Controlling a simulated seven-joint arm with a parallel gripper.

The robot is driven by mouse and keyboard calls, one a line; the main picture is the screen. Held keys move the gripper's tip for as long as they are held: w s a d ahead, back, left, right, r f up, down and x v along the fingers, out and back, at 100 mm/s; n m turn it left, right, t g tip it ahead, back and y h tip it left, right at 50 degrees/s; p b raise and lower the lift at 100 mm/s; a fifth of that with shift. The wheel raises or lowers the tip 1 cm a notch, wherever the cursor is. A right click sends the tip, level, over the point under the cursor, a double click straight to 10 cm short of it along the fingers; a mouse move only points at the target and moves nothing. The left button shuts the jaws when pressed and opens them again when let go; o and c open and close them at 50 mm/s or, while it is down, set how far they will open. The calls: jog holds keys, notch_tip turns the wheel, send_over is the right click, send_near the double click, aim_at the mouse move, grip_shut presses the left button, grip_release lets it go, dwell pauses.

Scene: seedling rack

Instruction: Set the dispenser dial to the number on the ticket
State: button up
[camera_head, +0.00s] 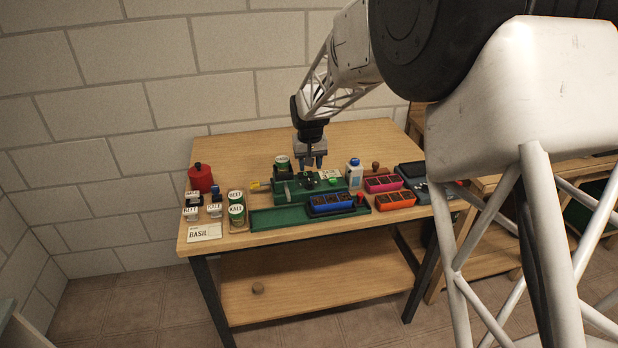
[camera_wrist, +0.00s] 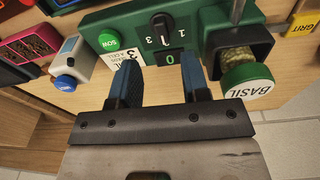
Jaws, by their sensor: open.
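The green dispenser (camera_head: 287,192) stands on the wooden table, and its panel fills the top of the wrist view (camera_wrist: 205,14). Its black dial (camera_wrist: 160,28) has a white mark toward the picture's bottom. A 3 shows to its left and a 1 to its right; I cannot tell which number the mark meets. A small window (camera_wrist: 170,59) shows 0. The white ticket (camera_wrist: 122,57) is partly hidden by a finger; it reads a 3 and part of a name ending in "SIL". My gripper (camera_wrist: 157,63) is open and empty, its fingertips near the dial; I cannot tell if they touch.
A green SOW button (camera_wrist: 108,41) sits beside the dial. A BASIL-labelled lid (camera_wrist: 248,84) is by the seed hopper. A white bottle with a blue cap (camera_head: 354,174), a blue tray (camera_head: 331,203) and labelled jars (camera_head: 237,214) stand around the dispenser.

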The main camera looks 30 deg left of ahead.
aim_at(309, 180)
jog(key=shift+w+a+r+n+g+h, duration=0.15)
jog(key=shift+w+a+g+h, duration=0.65)
jog(key=shift+w+g+h, duration=0.15)
jog(key=shift+w+a+r+n+g+h, duration=0.15)
jog(key=shift+w+a+g+h, duration=0.65)
jog(key=shift+g, duration=0.25)
jog(key=shift+s, duration=0.15)
jog(key=shift+f, duration=0.1)
jog(key=shift+x, duration=3.85)
grip_shut()
